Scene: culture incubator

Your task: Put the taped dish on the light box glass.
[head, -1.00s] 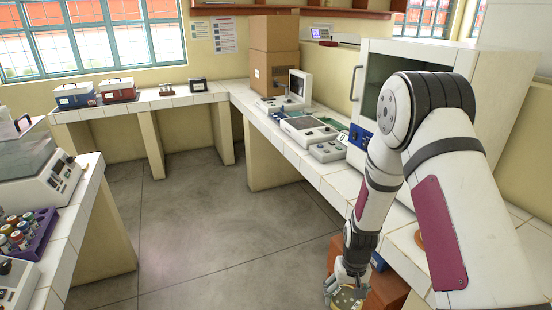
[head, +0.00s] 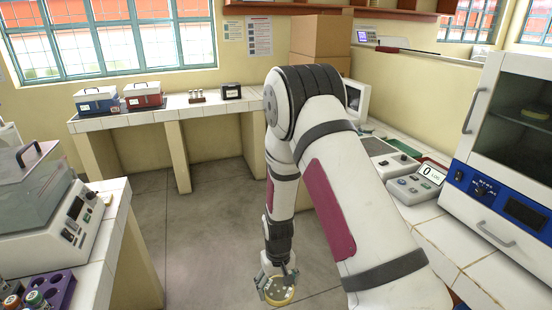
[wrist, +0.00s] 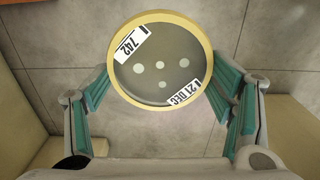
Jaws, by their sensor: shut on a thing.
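The taped dish (wrist: 160,62) is round with a yellow band around its rim, pale spots on a grey-green face, and labels reading "742" and "21 DEC". My gripper (wrist: 160,85) is shut on it, one finger at each side of the rim. In the head view the dish (head: 281,293) hangs below my gripper (head: 278,281), over the floor and well away from the benches. On the right bench a flat grey-topped unit (head: 385,150), perhaps the light box, is partly hidden by my arm. A keypad unit with a "0" display (head: 416,184) stands beside it.
The right bench holds a white cabinet with a glass door and blue panel (head: 500,190). The left bench carries a lidded machine (head: 70,225) and a purple tube rack (head: 60,290). Blue (head: 97,101) and red (head: 143,97) boxes stand on the back bench. Open floor (head: 215,215) lies between.

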